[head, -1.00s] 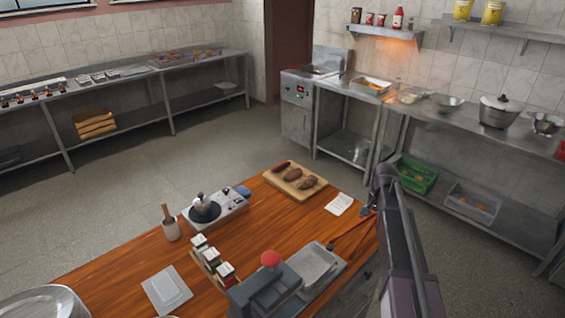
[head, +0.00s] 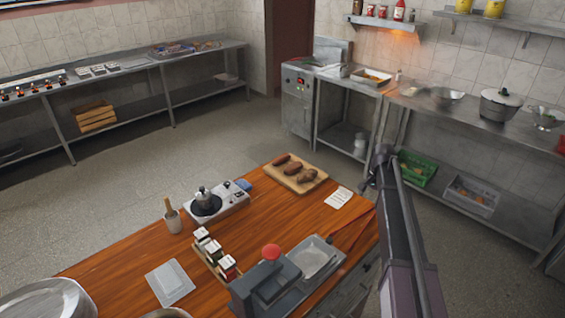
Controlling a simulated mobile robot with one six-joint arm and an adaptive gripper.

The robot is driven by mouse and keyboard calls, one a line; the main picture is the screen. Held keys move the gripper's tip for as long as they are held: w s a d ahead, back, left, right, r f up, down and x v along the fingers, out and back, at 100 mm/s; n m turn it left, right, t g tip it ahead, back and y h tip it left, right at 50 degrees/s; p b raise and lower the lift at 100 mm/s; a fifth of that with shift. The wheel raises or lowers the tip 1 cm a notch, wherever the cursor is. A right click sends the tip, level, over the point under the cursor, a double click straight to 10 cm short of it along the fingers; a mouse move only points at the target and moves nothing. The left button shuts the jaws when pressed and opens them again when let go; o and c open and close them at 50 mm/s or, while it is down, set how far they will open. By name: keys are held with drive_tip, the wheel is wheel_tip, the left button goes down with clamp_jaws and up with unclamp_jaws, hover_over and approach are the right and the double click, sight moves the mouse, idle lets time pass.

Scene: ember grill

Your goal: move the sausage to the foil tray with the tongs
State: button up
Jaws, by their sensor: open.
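A wooden board (head: 307,184) on the near wooden table holds several brown, sausage-like pieces. One long dark piece, likely the sausage (head: 282,161), lies at its upper left. A shallow silver tray (head: 318,258), possibly the foil tray, sits near the table's right edge beside a dark press. A thin red-handled tool, likely the tongs (head: 350,229), lies at the right edge. My gripper (head: 371,184) is at the end of my raised arm, to the right of the board and above the tool. It is open and small in view; its fingers are hard to make out.
A white paper (head: 339,197) lies right of the board. A hot plate with a pot (head: 204,201), a spice rack (head: 214,252) and a red-knobbed press (head: 265,285) stand on the table. Steel counters (head: 440,105) line the back wall. Open floor (head: 150,190) lies to the left.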

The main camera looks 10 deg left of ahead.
sight(363, 222)
drive_tip(key=shift+s+a+f+b, duration=0.15)
drive_tip(key=shift+s+f+b, duration=0.05)
drive_tip(key=shift+f+b, duration=1.95)
drive_tip(key=shift+s+a+f+b, duration=0.1)
drive_tip(key=shift+s+f+b, duration=0.05)
drive_tip(key=shift+f+b, duration=1.9)
drive_tip(key=shift+f, duration=0.1)
drive_tip(key=c, duration=0.7)
wheel_tip(363, 222, up, 12)
drive_tip(key=p, duration=1.2)
